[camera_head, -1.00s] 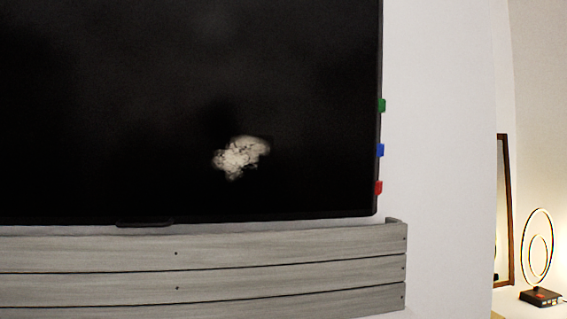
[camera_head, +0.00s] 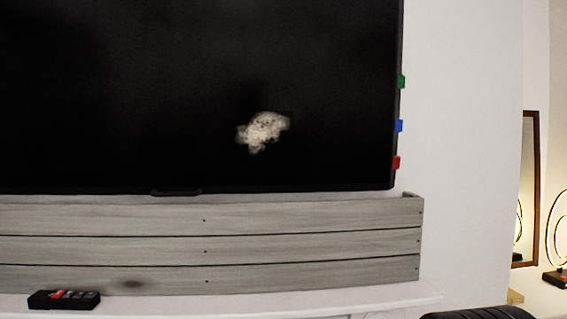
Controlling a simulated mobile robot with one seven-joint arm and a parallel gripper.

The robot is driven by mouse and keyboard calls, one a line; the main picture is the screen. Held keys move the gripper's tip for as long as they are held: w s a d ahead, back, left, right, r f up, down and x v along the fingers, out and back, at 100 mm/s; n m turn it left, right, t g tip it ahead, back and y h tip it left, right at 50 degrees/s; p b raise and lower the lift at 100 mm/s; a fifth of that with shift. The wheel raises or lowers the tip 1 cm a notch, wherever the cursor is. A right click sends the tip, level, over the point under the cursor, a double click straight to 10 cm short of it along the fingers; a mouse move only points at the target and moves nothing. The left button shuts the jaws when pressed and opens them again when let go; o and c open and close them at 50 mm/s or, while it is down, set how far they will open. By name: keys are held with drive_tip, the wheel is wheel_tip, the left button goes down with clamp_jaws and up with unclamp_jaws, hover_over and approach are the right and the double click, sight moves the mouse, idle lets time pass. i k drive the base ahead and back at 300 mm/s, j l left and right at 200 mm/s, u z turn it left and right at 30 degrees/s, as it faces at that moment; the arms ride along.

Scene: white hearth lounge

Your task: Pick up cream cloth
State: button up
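I see no cream cloth in the camera_head view. A pale, cloud-like patch (camera_head: 264,131) shows on the dark screen, and it appears to be part of the picture on it. My gripper is not in view, so I cannot see whether it is open or shut.
A large black screen (camera_head: 120,90) hangs above grey wooden slats (camera_head: 320,243). Below them is a white ledge (camera_head: 200,304) with a small black box (camera_head: 64,300) on it. A dark ridged object (camera_head: 480,313) shows at bottom right. A framed mirror (camera_head: 530,190) and ring lamp (camera_head: 558,245) stand far right.

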sight(513, 298)
drive_tip(key=z, duration=1.35)
